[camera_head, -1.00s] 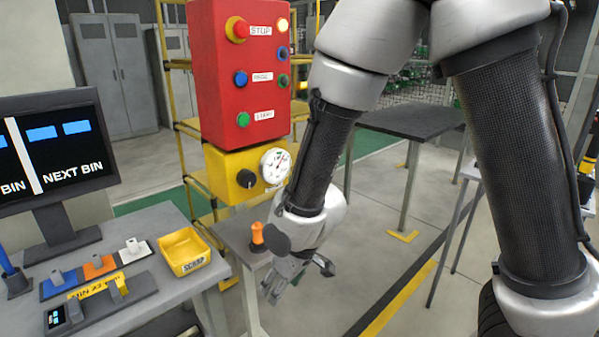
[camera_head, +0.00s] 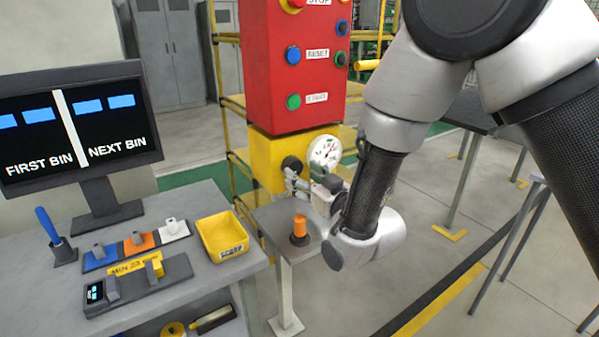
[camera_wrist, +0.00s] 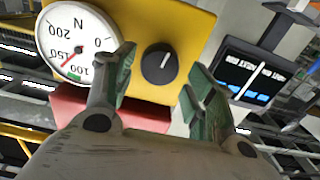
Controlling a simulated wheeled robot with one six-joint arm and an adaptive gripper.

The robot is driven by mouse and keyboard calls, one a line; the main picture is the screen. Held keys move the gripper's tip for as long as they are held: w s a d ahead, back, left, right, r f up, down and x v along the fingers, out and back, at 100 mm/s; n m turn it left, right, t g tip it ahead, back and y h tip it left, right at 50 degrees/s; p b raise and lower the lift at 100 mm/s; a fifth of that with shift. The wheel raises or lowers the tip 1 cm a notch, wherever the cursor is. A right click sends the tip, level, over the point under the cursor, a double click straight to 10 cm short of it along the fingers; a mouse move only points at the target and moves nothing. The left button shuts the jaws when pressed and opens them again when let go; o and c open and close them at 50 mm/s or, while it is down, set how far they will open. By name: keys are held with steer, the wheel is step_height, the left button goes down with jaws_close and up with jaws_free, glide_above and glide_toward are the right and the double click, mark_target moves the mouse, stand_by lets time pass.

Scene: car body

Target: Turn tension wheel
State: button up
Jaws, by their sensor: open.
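The tension wheel looks to be the black round knob (camera_head: 292,166) on the front of the yellow box (camera_head: 264,160). In the wrist view the knob (camera_wrist: 158,63) shows a pale mark line and sits ahead, between my fingers. A white round gauge (camera_head: 325,152) is beside it; in the wrist view the gauge (camera_wrist: 76,42) has a red needle near 150. My gripper (camera_head: 297,182) is open and empty, close in front of the knob. The wrist view shows the two green-padded fingers (camera_wrist: 158,75) spread apart, with no clear contact on the knob.
A red button box (camera_head: 294,65) stands above the yellow box. A small table (camera_head: 272,216) with an orange-topped post (camera_head: 299,228) is below my gripper. A workbench (camera_head: 60,290) with a monitor (camera_head: 80,125) and yellow scrap bin (camera_head: 222,236) is at left.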

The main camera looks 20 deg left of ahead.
mark_target(296, 170)
steer(key=shift+x, duration=1.5)
steer(key=c, duration=0.7)
steer(key=shift+c, duration=0.2)
steer(key=shift+n, duration=0.3)
steer(key=n, duration=0.3)
steer(key=shift+w+n, duration=0.1)
steer(key=shift+n, duration=1.9)
